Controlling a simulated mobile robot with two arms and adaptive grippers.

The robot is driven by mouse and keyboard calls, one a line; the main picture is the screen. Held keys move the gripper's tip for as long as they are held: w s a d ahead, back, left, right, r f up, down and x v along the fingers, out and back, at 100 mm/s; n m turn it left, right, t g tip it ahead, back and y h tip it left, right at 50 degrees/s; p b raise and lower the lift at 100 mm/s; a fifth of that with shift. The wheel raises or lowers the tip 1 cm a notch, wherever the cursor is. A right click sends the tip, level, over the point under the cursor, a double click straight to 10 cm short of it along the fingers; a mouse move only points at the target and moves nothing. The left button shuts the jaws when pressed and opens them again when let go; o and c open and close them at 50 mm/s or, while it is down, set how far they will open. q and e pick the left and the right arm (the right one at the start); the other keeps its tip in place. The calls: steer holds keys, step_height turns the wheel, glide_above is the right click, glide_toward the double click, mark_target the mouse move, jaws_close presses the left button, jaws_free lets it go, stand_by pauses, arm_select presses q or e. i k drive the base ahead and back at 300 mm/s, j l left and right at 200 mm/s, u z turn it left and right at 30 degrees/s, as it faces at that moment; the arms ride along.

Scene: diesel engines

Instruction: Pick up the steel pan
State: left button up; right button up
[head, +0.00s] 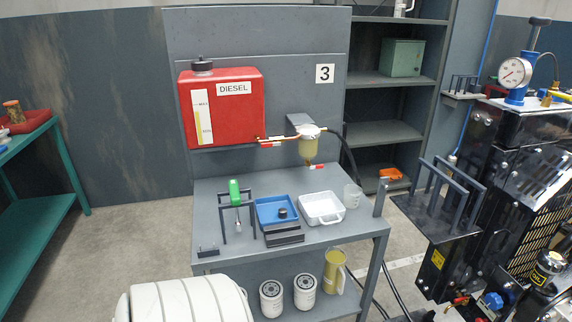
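A shallow, pale rectangular pan (310,219) stands on the grey bench top (345,228), right of the blue tray. It looks whitish rather than bare metal, and it is the pan I take for the steel pan. It sits upright and looks empty. Neither of my grippers shows in the head view, and nothing is seen touching the pan.
A blue tray (265,222) with a small dark part touches or nearly touches the pan's left side. A clear cup (352,196) stands close on its right. The fuel filter bowl (308,148) hangs behind. A green-handled tool (234,192) hangs on a rack at left.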

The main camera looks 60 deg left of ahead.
mark_target(324, 209)
steer(key=u, duration=1.7)
steer(key=i+l+u, duration=0.3)
steer(key=i+l, duration=0.1)
steer(key=l, duration=0.1)
